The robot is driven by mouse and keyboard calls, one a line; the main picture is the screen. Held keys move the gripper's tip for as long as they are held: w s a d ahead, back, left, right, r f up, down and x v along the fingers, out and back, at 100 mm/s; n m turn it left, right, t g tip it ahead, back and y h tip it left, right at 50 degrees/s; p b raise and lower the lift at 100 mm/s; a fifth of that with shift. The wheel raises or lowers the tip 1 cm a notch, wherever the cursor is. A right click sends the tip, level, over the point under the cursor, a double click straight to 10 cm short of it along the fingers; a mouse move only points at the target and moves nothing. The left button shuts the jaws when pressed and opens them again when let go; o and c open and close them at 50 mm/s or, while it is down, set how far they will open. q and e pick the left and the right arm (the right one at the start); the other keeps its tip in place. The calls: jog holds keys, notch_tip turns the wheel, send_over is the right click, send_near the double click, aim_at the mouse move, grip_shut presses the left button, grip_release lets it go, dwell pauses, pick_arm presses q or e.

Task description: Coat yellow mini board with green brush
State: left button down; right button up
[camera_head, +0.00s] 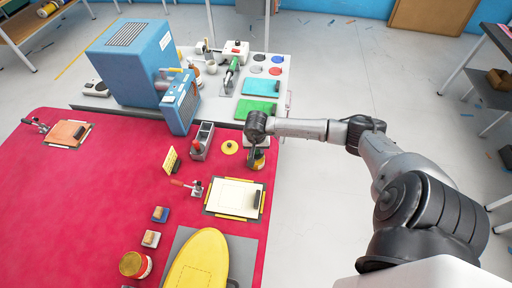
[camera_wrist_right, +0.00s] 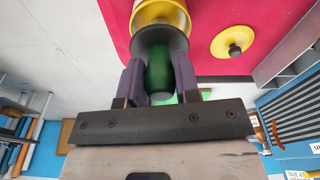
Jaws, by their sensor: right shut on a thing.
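My right gripper (camera_head: 256,140) is at the right edge of the red table, over a small yellow pot (camera_head: 259,162). In the right wrist view, its purple finger pads (camera_wrist_right: 160,80) are shut on the green handle of the brush (camera_wrist_right: 159,70). A dark round part lies beyond the handle, at the mouth of the yellow pot (camera_wrist_right: 160,12). The bristles are hidden, so I cannot tell how deep they sit. The yellow rounded board (camera_head: 200,262) lies flat on a grey mat at the near edge of the view. My left gripper is not in view.
A yellow lid (camera_head: 230,147) lies beside the pot. A framed cream panel (camera_head: 235,197) lies between pot and yellow board. A red-and-yellow can (camera_head: 134,264) stands left of the board. A blue machine (camera_head: 130,60) stands behind. Open red table (camera_head: 70,210) lies left.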

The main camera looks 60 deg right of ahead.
jog(key=shift+w+r+p, duration=0.1)
jog(key=shift+r+p, duration=0.8)
jog(key=shift+r, duration=0.95)
jog(key=shift+r+p, duration=0.65)
jog(key=shift+r, duration=0.85)
